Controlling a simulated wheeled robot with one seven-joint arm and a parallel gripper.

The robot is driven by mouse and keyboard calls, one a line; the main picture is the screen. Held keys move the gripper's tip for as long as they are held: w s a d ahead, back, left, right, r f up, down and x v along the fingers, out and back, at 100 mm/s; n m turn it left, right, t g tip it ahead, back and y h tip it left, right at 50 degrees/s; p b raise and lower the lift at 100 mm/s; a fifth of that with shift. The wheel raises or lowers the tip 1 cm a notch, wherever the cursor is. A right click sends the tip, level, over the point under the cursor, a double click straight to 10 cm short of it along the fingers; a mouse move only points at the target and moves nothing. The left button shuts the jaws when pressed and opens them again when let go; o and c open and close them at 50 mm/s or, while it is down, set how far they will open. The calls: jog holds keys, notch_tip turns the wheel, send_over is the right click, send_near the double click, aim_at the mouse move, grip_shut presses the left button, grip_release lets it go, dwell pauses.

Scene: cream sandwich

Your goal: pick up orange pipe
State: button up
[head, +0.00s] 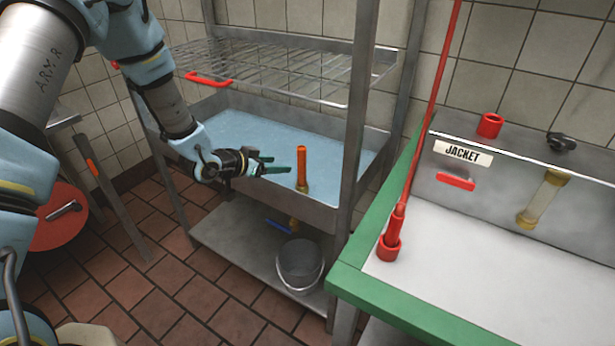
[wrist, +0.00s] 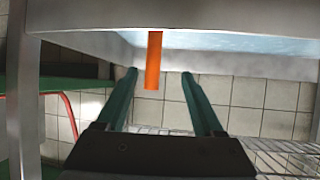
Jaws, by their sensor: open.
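The orange pipe (head: 301,165) stands upright at the front edge of the basin (head: 320,213), with a brass-coloured base. My gripper (head: 281,164) has green fingers and is just left of the pipe in the head view, pointing towards its upper part. The fingers are apart with nothing gripped. In the wrist view the pipe (wrist: 153,62) shows between the two fingertip lines of my gripper (wrist: 159,74), nearer the left finger. I cannot tell whether a finger touches it.
A wire rack (head: 300,72) with a red handle is above the basin. A steel post (head: 356,110) rises right of the pipe. A grey bucket (head: 299,266) sits on the lower shelf. A green-edged counter (head: 349,283) with a red pipe stands at the right.

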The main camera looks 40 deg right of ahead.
aim_at(302, 166)
jog(key=x, duration=0.2)
jog(key=s+p+x, duration=0.1)
jog(key=x, duration=0.2)
jog(key=shift+p+x, duration=1.45)
jog(key=shift+x, duration=1.65)
jog(key=shift+s+a+f, duration=0.1)
grip_shut()
